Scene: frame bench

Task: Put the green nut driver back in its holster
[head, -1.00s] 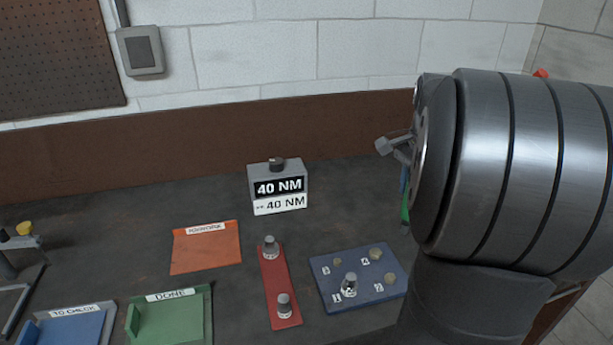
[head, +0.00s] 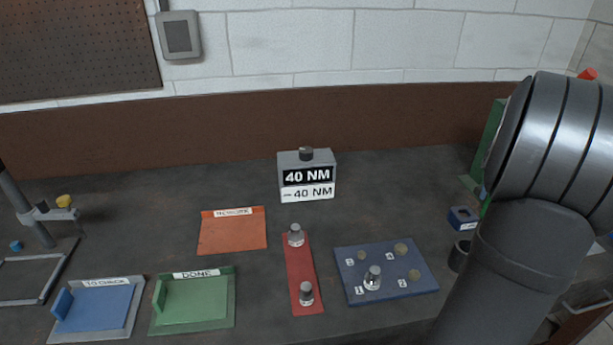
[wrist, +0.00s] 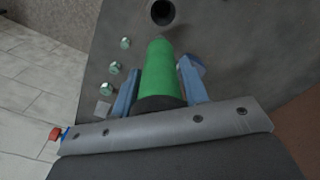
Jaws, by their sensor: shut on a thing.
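The green nut driver (wrist: 160,72) is between the two blue fingers of my gripper (wrist: 160,92) in the wrist view, and the gripper is shut on it. Its rounded green end points toward the top of that view; a dark collar shows at its near end. A dark round opening (wrist: 162,12) lies just beyond the green end, apart from it in the picture; I cannot tell whether it is the holster. In the head view my arm hides most of the gripper. A small blue block (head: 463,218) with a pale label stands left of my arm.
A dark cup (head: 459,256) stands by my arm. A blue numbered plate (head: 400,285), a red strip (head: 300,266) with two sockets and a 40 NM box (head: 307,188) are further left. A green upright panel (head: 489,137) is behind my arm. Several bolts (wrist: 115,68) lie left of the driver.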

